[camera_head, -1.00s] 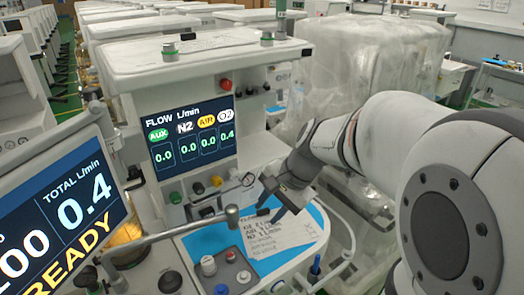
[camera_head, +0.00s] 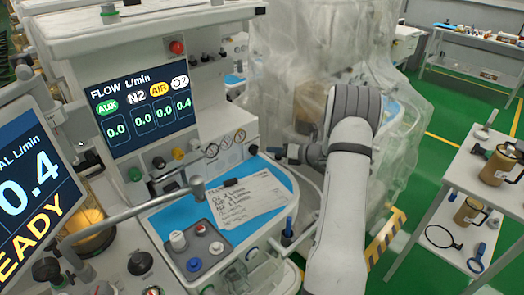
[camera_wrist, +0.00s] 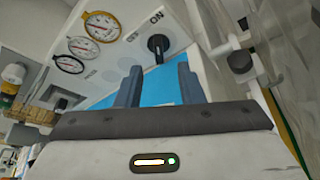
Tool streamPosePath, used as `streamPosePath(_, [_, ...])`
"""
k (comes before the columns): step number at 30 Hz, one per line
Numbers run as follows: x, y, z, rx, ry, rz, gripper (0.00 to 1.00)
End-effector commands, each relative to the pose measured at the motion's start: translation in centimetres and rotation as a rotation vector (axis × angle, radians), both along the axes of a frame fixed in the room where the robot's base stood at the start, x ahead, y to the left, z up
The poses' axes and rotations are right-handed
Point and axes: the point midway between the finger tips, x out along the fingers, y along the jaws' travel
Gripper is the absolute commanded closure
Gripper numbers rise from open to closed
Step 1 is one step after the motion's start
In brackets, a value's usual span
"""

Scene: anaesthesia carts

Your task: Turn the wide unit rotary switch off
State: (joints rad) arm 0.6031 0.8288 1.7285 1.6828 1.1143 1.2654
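The rotary switch is a black knob (camera_wrist: 158,46) on a white panel, with ON printed above it and what reads as OFF to its left. Its lever part points down in the wrist view. In the head view the knob (camera_head: 253,150) sits right of three round gauges, above the blue worktop. My gripper (camera_wrist: 158,75) is open and empty, with its two fingers apart. The knob appears ahead of the gap between the fingers, with no visible contact. In the head view my gripper (camera_head: 274,151) is just right of the knob, seen side-on.
The blue worktop (camera_head: 168,222) carries a handwritten paper (camera_head: 245,198). A grey metal arm (camera_head: 130,213) crosses in front of the machine. A plastic-covered unit (camera_head: 300,60) stands behind my arm. A table (camera_head: 465,170) with gold jugs stands at right; green floor lies between.

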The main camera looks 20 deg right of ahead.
Motion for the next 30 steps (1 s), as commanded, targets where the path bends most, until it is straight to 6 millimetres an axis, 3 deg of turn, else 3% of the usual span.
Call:
streamPosePath(15, [5.4,4.0,-2.1,-0.001,0.000,0.004,0.65])
streamPosePath(25, [5.7,4.3,-2.3,-0.002,0.000,0.004,0.65])
streamPosePath(30, [5.7,4.3,-2.3,-0.002,0.000,0.005,0.79])
